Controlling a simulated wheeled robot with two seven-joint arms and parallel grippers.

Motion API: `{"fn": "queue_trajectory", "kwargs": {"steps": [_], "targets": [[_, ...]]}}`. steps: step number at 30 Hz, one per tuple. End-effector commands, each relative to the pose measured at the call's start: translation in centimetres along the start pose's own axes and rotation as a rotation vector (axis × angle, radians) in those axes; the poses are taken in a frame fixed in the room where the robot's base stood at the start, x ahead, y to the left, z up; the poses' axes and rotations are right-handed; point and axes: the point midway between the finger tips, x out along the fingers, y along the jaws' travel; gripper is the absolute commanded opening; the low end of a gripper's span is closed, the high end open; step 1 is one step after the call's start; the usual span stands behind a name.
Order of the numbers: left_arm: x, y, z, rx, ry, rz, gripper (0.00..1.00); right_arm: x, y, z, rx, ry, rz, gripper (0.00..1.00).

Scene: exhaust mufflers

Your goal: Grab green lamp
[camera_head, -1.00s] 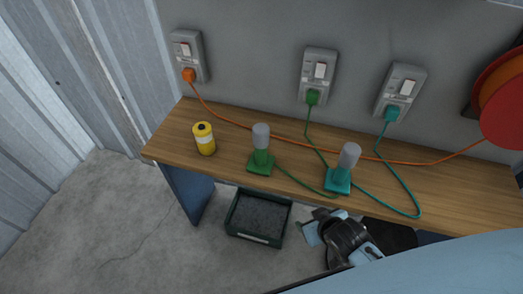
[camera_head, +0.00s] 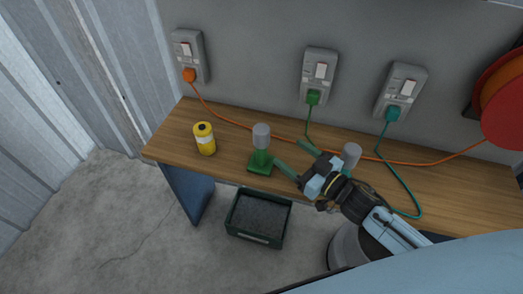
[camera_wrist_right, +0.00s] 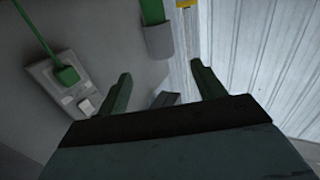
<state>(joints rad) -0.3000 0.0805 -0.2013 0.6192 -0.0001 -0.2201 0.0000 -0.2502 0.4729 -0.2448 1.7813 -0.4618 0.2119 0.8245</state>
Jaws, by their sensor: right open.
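The green lamp (camera_head: 260,160) stands upright on the wooden shelf, with a green base and post and a grey cylindrical top. In the right wrist view its grey top and green post (camera_wrist_right: 156,30) show at the upper middle, beyond the fingers. My right gripper (camera_head: 291,157) is open and empty, just right of the green lamp, its fingers pointing toward it; it also shows in the right wrist view (camera_wrist_right: 162,82). The fingers are apart from the lamp or nearly so; contact cannot be told. My left gripper is not in view.
A teal lamp's grey top (camera_head: 351,154) shows behind my right arm, its base hidden. Orange, green and teal cables cross the wooden shelf (camera_head: 170,140). Wall sockets (camera_head: 319,72) are behind. A dark crate (camera_head: 258,216) sits on the floor.

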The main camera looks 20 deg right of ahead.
Motion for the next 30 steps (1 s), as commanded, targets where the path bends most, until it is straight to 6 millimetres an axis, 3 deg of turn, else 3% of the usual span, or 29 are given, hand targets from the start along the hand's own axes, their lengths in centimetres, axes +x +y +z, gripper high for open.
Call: {"fn": "queue_trajectory", "kwargs": {"steps": [5, 15, 23, 30], "targets": [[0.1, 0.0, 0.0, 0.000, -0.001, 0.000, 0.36, 1.4, -0.3, -0.3, 0.000, 0.022, -0.035, 0.68], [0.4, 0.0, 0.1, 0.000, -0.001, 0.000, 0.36, 7.3, -0.4, -0.4, 0.000, 0.021, -0.033, 0.68], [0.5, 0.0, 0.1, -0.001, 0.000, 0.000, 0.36, 9.1, -0.4, -0.4, 0.001, 0.020, -0.032, 0.68], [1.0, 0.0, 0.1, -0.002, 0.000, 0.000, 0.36, 12.6, -0.3, -0.4, 0.000, 0.020, -0.032, 0.68]]}}
